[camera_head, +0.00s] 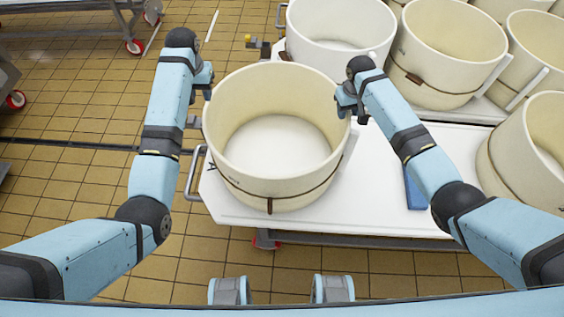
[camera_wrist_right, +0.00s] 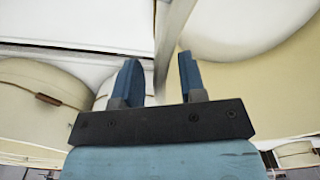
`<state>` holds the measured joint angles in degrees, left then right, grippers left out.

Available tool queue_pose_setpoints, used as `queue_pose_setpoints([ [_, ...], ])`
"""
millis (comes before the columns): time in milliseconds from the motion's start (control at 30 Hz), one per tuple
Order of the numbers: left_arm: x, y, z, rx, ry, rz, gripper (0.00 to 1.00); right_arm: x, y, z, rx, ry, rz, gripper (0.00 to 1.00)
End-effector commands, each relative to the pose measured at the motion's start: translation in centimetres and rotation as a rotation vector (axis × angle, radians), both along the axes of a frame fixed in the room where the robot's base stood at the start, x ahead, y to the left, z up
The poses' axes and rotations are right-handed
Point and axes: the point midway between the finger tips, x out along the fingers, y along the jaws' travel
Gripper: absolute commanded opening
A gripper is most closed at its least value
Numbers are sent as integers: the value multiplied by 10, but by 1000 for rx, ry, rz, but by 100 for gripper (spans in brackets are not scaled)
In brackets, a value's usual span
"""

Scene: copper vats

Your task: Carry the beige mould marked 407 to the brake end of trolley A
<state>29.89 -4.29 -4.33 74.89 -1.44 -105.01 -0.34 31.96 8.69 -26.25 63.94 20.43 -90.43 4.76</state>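A large open beige mould (camera_head: 275,145) stands upright at the left end of a white-topped trolley (camera_head: 385,215). A dark strap rings its lower wall. No number is legible, and I cannot tell which trolley this is. My left gripper (camera_head: 207,82) is by the mould's upper left rim; its fingers are too small to judge contact or opening. My right gripper (camera_head: 350,102) is at the right rim. In the right wrist view its two blue fingers (camera_wrist_right: 160,82) are apart, with a thin pale upright edge between them and clear gaps; they do not look clamped.
A metal handle (camera_head: 194,173) sticks out at the trolley's left end. A blue flat item (camera_head: 415,188) lies on the top, right of the mould. Other moulds (camera_head: 447,45) crowd the back and right (camera_head: 530,160). Tiled floor (camera_head: 75,110) is open at left.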

Motion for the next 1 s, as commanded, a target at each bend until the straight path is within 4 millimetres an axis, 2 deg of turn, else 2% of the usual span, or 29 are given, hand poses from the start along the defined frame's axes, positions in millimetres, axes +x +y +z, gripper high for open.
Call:
queue_pose_setpoints([
  [200,0,0,0,0,0,0,38,1,0,49,1,-5,-1,38],
  [400,0,0,0,0,0,0,38,0,0,82,0,-2,0,38],
  [600,0,0,0,0,0,0,38,0,0,95,0,0,0,38],
  [1000,0,0,0,0,0,0,38,0,0,96,0,0,-1,38],
])
